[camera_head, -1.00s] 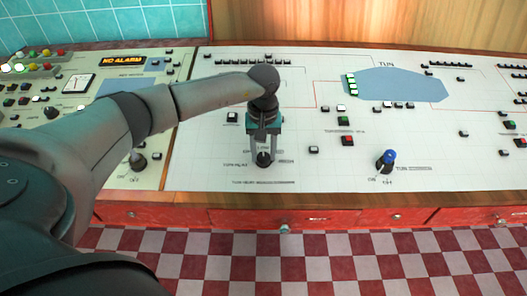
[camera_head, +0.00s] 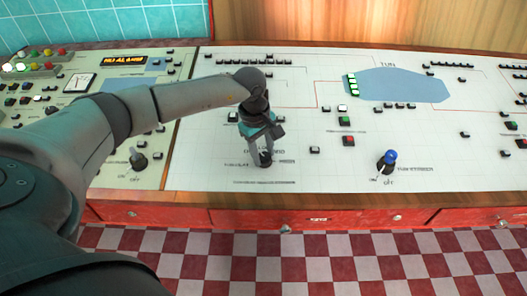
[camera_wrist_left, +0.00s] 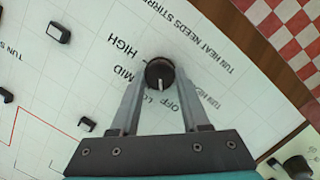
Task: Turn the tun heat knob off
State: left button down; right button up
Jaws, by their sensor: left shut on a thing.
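The tun heat knob (camera_wrist_left: 159,73) is a small round black knob with a white pointer line. In the left wrist view its labels HIGH, MID, LO and OFF curve around it. The pointer faces toward the gripper base, around the LO and OFF labels; I cannot tell exactly which it marks. My left gripper (camera_wrist_left: 158,80) points down at the panel, its two grey fingers shut on the knob from both sides. In the head view the knob (camera_head: 265,161) shows under the left gripper (camera_head: 264,152). My right gripper is not in view.
The white control panel (camera_head: 220,150) has many small buttons and a blue tun display (camera_head: 397,84). A blue-topped switch (camera_head: 389,158) stands to the right, and a black knob (camera_head: 138,160) to the left. A wooden front edge (camera_head: 330,201) borders the panel.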

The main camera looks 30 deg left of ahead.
pick_arm(q)
jog(key=shift+n, duration=0.5)
jog(key=shift+c, duration=2)
grip_release()
notch_tip(320, 180, up, 15)
jog(key=s+a+p, duration=0.1)
jog(key=s+p, duration=0.1)
jog(key=shift+a, duration=0.25)
